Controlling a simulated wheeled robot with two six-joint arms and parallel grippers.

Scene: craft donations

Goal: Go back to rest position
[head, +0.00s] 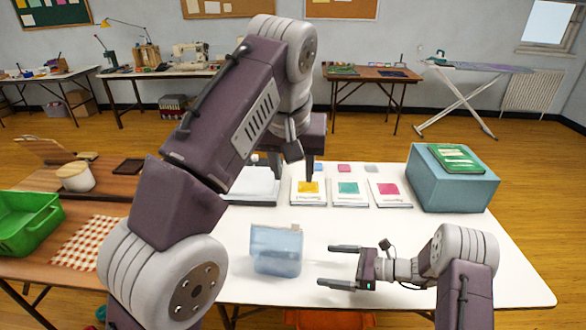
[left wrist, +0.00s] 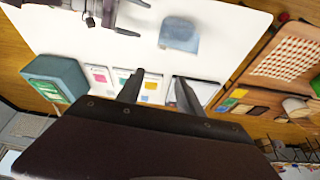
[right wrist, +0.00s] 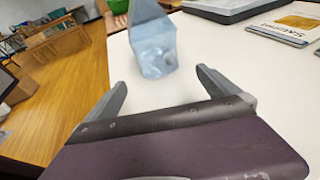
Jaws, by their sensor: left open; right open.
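My left gripper (head: 297,166) is open and empty, pointing down above the back of the white table (head: 480,270), near a booklet with a yellow square (head: 308,188). Its open fingers also show in the left wrist view (left wrist: 159,78). My right gripper (head: 325,266) is open and empty, low over the front right of the table, with its fingers pointing left. A translucent blue pouch or container (head: 276,252) stands just left of its fingertips, apart from them. The pouch also shows beyond the open fingers in the right wrist view (right wrist: 154,45).
Booklets with a teal square (head: 348,188) and a pink square (head: 389,190) lie along the back. A blue-grey box (head: 455,185) with a green packet (head: 455,159) on top stands at the right. A green crate (head: 28,225) and checked cloth (head: 85,243) are on the left table.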

